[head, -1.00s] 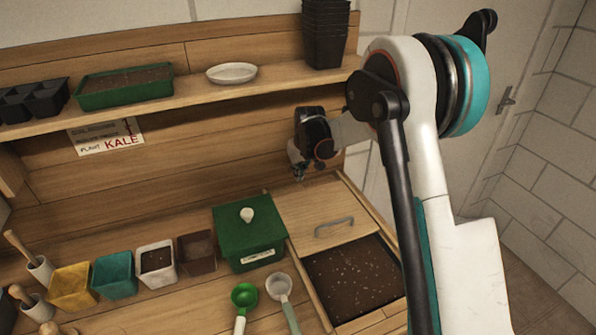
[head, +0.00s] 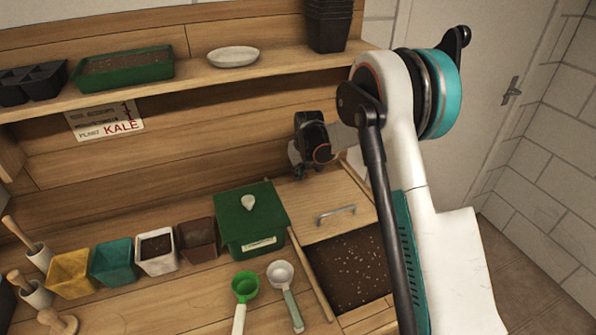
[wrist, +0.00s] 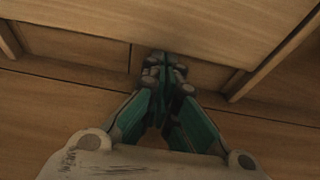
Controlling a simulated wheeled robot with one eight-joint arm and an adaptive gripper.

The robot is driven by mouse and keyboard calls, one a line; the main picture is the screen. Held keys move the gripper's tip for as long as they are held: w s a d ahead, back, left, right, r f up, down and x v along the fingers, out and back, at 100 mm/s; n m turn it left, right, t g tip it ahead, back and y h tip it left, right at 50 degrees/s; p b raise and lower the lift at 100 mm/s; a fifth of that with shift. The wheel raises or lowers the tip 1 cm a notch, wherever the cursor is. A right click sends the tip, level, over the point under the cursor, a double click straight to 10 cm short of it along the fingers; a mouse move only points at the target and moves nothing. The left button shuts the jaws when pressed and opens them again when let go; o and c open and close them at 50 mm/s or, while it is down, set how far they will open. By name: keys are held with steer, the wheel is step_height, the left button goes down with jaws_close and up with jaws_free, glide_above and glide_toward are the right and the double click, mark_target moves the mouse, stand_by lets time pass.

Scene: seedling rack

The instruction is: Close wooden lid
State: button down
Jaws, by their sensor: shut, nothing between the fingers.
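The wooden lid (head: 318,203) with a grey bar handle (head: 336,215) covers the back part of the soil bin at the right of the bench. The front part of the bin is open and shows dark soil (head: 348,272). My gripper (head: 300,174) is shut and empty at the lid's back edge in the head view. In the wrist view my gripper (wrist: 166,62) has its fingertips together against or just above a wooden edge. Whether they touch the lid is unclear.
A green box (head: 250,222) with a white knob stands left of the bin. A green scoop (head: 245,288) and a white scoop (head: 284,280) lie in front of it. Several small pots line the bench to the left. A shelf (head: 190,80) hangs above.

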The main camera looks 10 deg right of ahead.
mark_target(327, 214)
steer(key=s+d, duration=0.1)
steer(key=s, duration=0.6)
steer(key=s+d+b, duration=0.1)
steer(key=s+d, duration=0.1)
steer(key=s, duration=0.5)
steer(key=s+d, duration=0.1)
steer(key=s, duration=0.6)
steer(key=shift+s+d, duration=0.15)
steer(key=shift+s, duration=0.2)
steer(key=shift+r, duration=0.1)
